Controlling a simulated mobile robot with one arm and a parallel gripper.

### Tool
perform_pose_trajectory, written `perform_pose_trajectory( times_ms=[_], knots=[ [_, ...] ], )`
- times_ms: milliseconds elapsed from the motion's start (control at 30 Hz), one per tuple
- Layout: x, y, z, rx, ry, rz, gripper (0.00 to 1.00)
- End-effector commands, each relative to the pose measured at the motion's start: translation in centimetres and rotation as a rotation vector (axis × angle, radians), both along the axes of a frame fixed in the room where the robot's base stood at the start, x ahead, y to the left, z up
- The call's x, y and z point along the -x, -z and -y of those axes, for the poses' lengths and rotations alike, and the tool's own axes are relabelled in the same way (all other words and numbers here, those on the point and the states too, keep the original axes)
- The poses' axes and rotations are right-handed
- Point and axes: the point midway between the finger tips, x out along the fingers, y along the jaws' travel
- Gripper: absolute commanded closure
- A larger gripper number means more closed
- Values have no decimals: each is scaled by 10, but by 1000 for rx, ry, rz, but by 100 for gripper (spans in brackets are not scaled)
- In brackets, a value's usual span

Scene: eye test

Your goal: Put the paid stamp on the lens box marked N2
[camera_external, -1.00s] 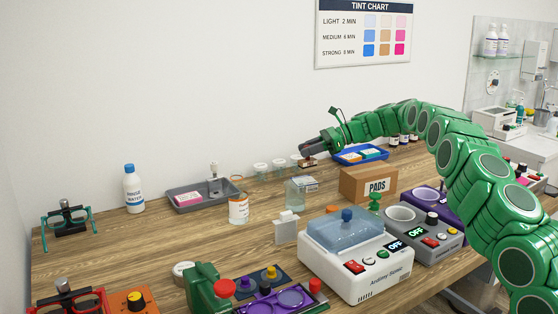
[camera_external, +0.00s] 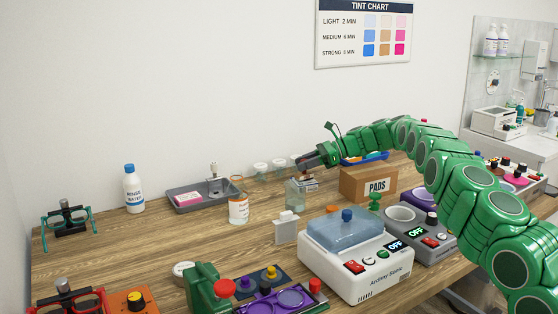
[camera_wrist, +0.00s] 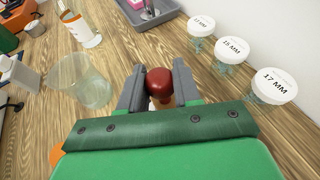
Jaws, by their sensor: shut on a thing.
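My gripper (camera_external: 306,164) is shut on a dark red rounded knob (camera_wrist: 159,82), which looks like a stamp handle; its lower end is mostly hidden. In the external view it is held above the back of the bench, just over the clear beaker (camera_external: 296,194). A pink-and-white box (camera_external: 187,198) lies in the grey tray (camera_external: 202,208) to the left of my gripper. The blue tray (camera_external: 377,160) behind my arm is mostly covered; its boxes are largely hidden. I cannot read N2 on any box.
Several jars with white lids marked in MM (camera_wrist: 275,85) stand close to the right of my gripper in the wrist view. The PADS box (camera_external: 368,185), a white-labelled jar (camera_external: 238,209) and a white machine (camera_external: 355,262) are nearby.

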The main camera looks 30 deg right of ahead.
Motion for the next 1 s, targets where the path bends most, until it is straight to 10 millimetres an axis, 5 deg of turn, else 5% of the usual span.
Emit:
perform_pose_trajectory(
  times_ms=[300, 333, 500, 867, 1000],
  knots=[
    [0, 3, 0, 0, 0, 0, 100],
    [0, 3, 0, 0, 0, 0, 65],
    [0, 2, 0, 0, 0, 0, 42],
    [0, -1, 0, 0, 0, 1, 42],
    [6, -6, 14, 0, 0, 0, 42]
  ],
)
